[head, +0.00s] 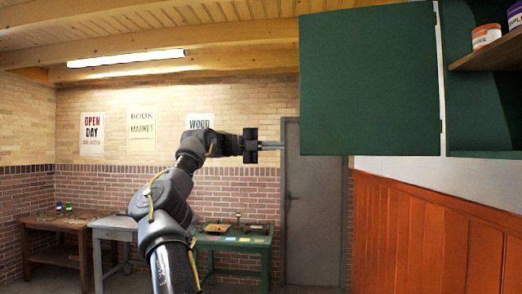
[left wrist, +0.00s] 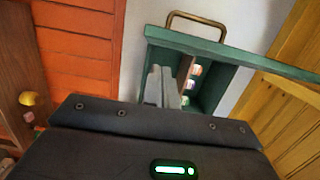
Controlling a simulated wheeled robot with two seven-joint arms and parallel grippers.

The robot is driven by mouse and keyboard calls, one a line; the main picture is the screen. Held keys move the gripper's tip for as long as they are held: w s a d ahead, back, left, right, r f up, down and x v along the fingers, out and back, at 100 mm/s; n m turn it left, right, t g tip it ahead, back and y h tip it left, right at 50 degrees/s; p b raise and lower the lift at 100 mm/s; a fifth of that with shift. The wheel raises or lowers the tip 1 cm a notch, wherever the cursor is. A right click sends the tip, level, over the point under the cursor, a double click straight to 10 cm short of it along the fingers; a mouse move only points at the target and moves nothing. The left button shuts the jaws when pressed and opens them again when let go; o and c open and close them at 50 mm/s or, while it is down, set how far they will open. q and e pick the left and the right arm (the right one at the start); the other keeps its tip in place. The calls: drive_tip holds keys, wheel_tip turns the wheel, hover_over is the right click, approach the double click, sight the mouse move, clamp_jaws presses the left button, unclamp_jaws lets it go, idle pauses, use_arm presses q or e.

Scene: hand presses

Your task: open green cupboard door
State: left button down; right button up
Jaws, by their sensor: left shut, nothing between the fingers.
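The green cupboard door (head: 370,80) stands swung out from its hinges on its right edge in the head view. The open inside of the cupboard (head: 460,95) shows to the right of it. In the left wrist view the door (left wrist: 255,57) shows nearly edge-on, with a brass handle (left wrist: 197,17) on its outer face. The handle is hidden in the head view. My left gripper (head: 281,146) is shut and empty, near the door's lower left corner. Its fingers (left wrist: 162,78) show in the left wrist view, on the inner side of the door. I cannot tell whether they touch it. My right gripper is not in view.
Cans (head: 486,36) stand on a wooden shelf (head: 490,52) inside the cupboard. Orange wood panelling (head: 430,225) lines the wall below. A green table (head: 235,240), a grey desk and a brown bench stand at the back. A grey room door (head: 315,205) is behind.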

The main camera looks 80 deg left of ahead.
use_arm(q)
drive_tip(key=s+a, duration=0.1)
drive_tip(key=a, duration=0.1)
drive_tip(key=s+a+p, duration=0.1)
drive_tip(key=s+a, duration=0.1)
drive_tip(key=shift+s, duration=0.1)
idle(0.3)
drive_tip(key=shift+a, duration=0.1)
